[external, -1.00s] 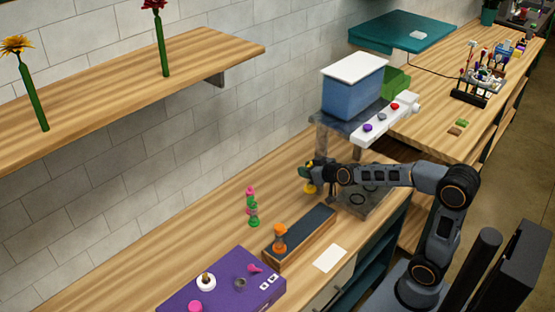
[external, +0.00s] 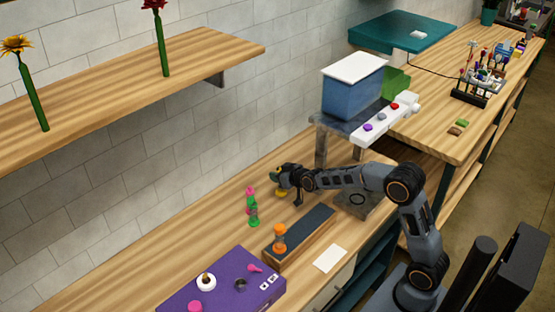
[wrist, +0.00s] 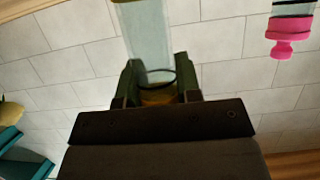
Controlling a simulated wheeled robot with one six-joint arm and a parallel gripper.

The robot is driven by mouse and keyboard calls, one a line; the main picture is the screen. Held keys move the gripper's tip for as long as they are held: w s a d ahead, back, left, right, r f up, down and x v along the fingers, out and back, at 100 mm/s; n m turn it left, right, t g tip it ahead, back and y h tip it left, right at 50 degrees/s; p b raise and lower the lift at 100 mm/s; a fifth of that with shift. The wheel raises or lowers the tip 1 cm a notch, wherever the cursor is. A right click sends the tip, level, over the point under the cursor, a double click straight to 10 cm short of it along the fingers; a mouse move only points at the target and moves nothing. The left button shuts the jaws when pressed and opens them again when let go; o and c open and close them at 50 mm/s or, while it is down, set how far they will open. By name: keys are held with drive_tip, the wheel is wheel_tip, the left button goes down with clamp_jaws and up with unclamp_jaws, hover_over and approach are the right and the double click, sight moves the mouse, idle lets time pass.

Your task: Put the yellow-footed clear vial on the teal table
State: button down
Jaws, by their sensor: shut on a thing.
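My gripper (external: 283,177) is shut on the yellow-footed clear vial and holds it above the wooden bench. In the wrist view my gripper (wrist: 160,85) has a finger on each side of the vial near its amber foot. The vial's clear, bluish body (wrist: 148,35) runs up out of the picture. In the external view the yellow foot (external: 281,192) shows below the gripper; the body is mostly hidden. The teal table (external: 385,33) stands at the back against the wall, a flat teal top with a small white piece on it.
Pink-footed (external: 250,192) and green-footed (external: 254,212) vials stand left of my gripper. An orange-footed vial (external: 279,238) stands on a dark-topped block (external: 314,228). A purple box (external: 225,292) is in front. A blue box (external: 352,90) sits on a grey stand behind the arm.

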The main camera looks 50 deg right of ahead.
drive_tip(key=shift+w+f, duration=0.15)
drive_tip(key=shift+f, duration=1.45)
drive_tip(key=shift+f, duration=0.2)
drive_tip(key=c, duration=0.8)
unclamp_jaws()
